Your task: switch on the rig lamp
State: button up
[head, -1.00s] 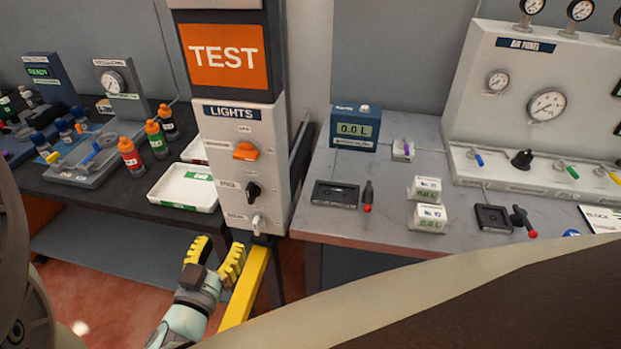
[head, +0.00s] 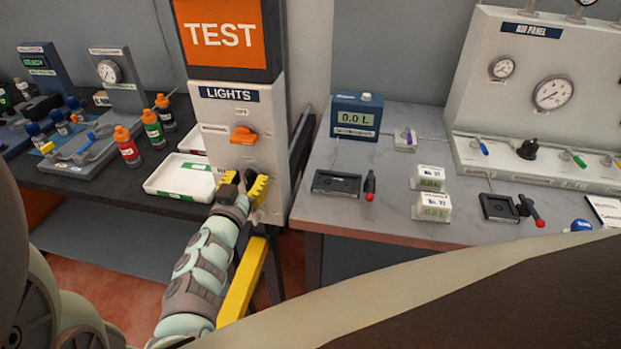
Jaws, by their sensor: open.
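The white lights panel (head: 268,150) stands upright below the orange TEST sign. Its orange knob (head: 243,134) is uncovered, with an OFF mark above it. My gripper (head: 246,180) is at the panel's lower half, its yellow fingers open and pointing up. A dark shape between the fingers looks like the black middle knob (head: 250,174). I cannot tell whether the fingers touch it. Its label at the left is mostly covered. The lamp itself cannot be made out.
A yellow bar (head: 240,295) stands out below the panel. The grey table (head: 345,225) on the right holds a blue meter (head: 356,116) and small devices.

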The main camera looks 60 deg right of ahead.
jog(key=shift+w+d, duration=0.1)
jog(key=shift+d, duration=0.35)
jog(key=shift+a, duration=0.1)
grip_shut()
